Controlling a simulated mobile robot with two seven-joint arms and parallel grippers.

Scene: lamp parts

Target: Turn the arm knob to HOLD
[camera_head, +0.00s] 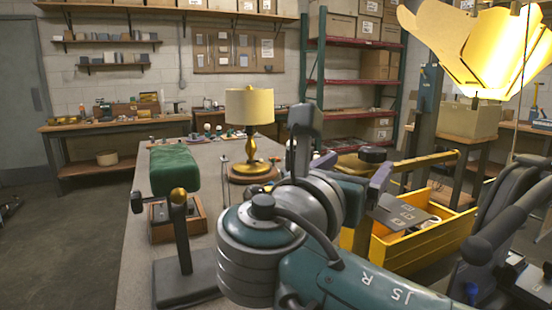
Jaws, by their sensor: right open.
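My right gripper (352,172) is in the middle of the view, beyond my teal right arm. Its two greyish-purple fingers are apart, and no object shows held between them. A round black knob (372,153) sits just beyond the fingers, at the end of a yellow part (425,161). I cannot tell whether the fingers touch it. I cannot tell which knob is the arm knob, and no HOLD mark is readable. My left gripper is out of view.
A green padded-looking piece (174,170) stands above a small wooden box (163,219) on the grey bench (135,287). A brass lamp (249,107) stands farther back. A yellow tray (412,248) lies right of my arm. A glowing shade (480,45) hangs at upper right.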

